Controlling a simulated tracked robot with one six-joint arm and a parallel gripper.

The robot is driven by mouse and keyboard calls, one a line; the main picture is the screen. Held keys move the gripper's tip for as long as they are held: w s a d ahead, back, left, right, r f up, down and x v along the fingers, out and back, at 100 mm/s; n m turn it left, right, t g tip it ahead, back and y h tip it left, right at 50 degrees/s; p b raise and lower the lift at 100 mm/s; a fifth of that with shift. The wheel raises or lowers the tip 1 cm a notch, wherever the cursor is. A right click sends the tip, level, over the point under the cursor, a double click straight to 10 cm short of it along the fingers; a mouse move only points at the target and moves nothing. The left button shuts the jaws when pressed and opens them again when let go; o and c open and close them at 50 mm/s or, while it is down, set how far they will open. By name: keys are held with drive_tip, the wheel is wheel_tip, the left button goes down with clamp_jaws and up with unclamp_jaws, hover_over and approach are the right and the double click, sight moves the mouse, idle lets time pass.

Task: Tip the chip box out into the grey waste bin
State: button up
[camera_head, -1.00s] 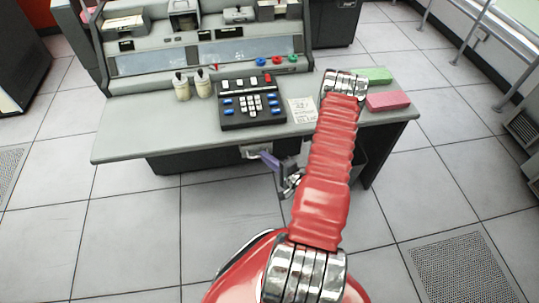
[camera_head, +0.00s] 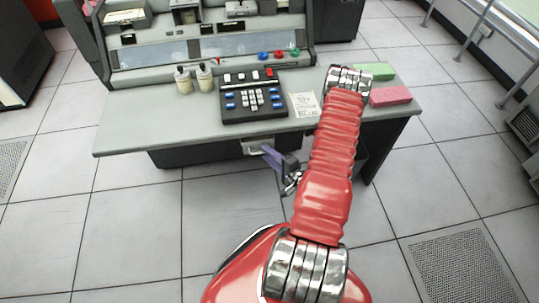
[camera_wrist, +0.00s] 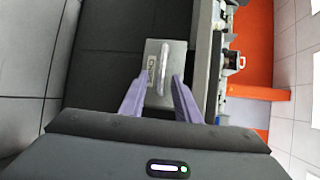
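A small grey box with a pale bar handle and a label, which looks like the chip box (camera_wrist: 179,64), sits at the front of the console desk in the wrist view. In the head view its grey front (camera_head: 250,147) shows just under the desk's front edge. My gripper (camera_wrist: 159,82) is open, with its two purple fingers apart on either side of the box's near part and handle. I cannot tell whether they touch it. In the head view my gripper (camera_head: 268,152) is just in front of the box, partly hidden by my red arm. I cannot make out the grey waste bin.
The desk (camera_head: 150,132) carries a keypad (camera_head: 252,97), two pale bottles (camera_head: 193,80), a paper sheet (camera_head: 304,104), and green (camera_head: 374,72) and pink (camera_head: 390,95) blocks. The tiled floor in front is clear. A floor grate (camera_head: 462,270) lies at right.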

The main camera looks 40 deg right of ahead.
drive_tip(key=s+r, duration=0.2)
drive_tip(key=s, duration=1.1)
drive_tip(key=shift+s+a+r, duration=0.2)
drive_tip(key=shift+s+a, duration=0.1)
drive_tip(key=shift+o, duration=0.4)
